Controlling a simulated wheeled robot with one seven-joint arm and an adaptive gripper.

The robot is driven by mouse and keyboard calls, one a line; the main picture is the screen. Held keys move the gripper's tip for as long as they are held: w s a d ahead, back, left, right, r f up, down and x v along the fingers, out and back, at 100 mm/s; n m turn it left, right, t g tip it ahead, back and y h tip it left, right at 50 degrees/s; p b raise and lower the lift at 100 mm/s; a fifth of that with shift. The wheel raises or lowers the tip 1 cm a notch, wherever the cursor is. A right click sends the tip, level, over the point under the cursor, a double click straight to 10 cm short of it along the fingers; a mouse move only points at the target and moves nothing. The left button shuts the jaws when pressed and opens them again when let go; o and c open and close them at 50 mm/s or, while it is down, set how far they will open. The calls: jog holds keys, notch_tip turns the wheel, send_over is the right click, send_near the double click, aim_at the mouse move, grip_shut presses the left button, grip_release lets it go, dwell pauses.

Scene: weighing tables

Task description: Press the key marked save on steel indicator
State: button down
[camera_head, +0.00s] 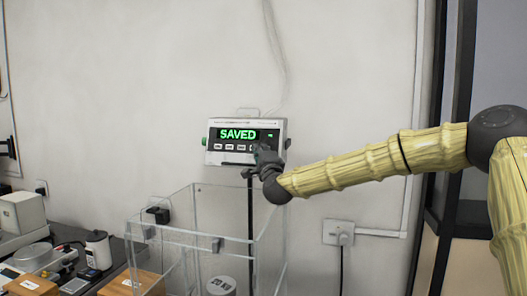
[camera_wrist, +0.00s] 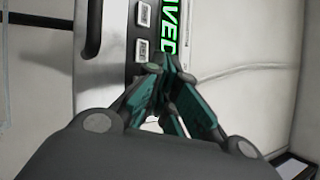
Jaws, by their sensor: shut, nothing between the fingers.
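The steel indicator (camera_head: 213,156) is mounted on a thin dark pole in front of the wall. Its display reads "SAVED" in green letters, with a row of small keys below. My gripper (camera_head: 262,154) is at the right end of the key row, shut and empty. In the wrist view the indicator (camera_wrist: 120,22) appears turned sideways, and my gripper's closed fingertips (camera_wrist: 160,66) are at its face beside two visible keys (camera_wrist: 142,30). The key under the fingertips is hidden, so its label and any contact cannot be told.
A clear open-topped box (camera_head: 160,236) stands below the indicator, with a grey cylinder (camera_head: 221,286) inside. A dark table (camera_head: 70,236) at lower left carries a scale, a white container and wooden blocks. A wall socket (camera_head: 338,233) is at right. The wall above is clear apart from hanging cables.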

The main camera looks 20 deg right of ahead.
jog(key=s+a, duration=0.1)
jog(key=s+r+b, duration=0.1)
jog(key=s+a, duration=0.1)
jog(key=s, duration=0.1)
jog(key=shift+a+r, duration=0.2)
jog(key=shift+a, duration=0.15)
dwell(0.3)
dwell(0.6)
